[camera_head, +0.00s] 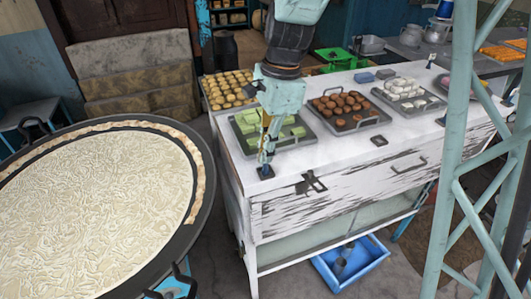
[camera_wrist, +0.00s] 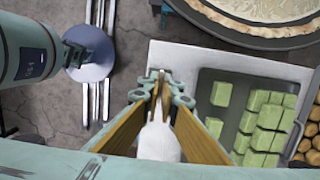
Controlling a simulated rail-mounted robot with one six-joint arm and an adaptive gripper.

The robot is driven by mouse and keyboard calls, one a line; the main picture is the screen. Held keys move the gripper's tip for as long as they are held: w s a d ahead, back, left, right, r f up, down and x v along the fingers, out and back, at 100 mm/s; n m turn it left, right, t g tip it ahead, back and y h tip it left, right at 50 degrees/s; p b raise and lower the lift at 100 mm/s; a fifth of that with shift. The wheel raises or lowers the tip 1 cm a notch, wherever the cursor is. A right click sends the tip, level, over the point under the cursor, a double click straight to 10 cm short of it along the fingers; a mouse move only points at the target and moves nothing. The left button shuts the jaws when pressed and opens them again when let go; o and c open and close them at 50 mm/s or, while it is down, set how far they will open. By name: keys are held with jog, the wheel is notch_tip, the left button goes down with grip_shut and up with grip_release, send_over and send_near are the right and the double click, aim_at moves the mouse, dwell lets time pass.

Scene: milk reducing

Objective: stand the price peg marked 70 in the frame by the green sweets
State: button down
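The green sweets (camera_head: 270,125) are pale green blocks on a dark tray on the white counter; they also show at the right of the wrist view (camera_wrist: 262,122). A small dark block (camera_head: 265,173), perhaps the frame, sits at the counter's front left, before that tray. My gripper (camera_head: 264,158) points down just above this block. In the wrist view my gripper's fingertips (camera_wrist: 160,84) are close together beside the tray. I cannot tell whether a peg is between them. No mark 70 is readable. A pale shape shows between the finger bases; what it is is unclear.
A similar dark block (camera_head: 379,140) sits before the tray of brown sweets (camera_head: 343,109). A tray of white sweets (camera_head: 405,90) is farther right. A large round pan (camera_head: 95,215) stands at the left. A pale green post (camera_head: 455,150) crosses the right side.

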jog(key=c, duration=3.4)
grip_release()
jog(key=o, duration=0.5)
jog(key=shift+o, duration=0.2)
notch_tip(320, 180, up, 12)
jog(key=d, duration=0.1)
jog(key=shift+w+d, duration=0.3)
jog(key=shift+d, duration=0.05)
jog(key=shift+s, duration=0.1)
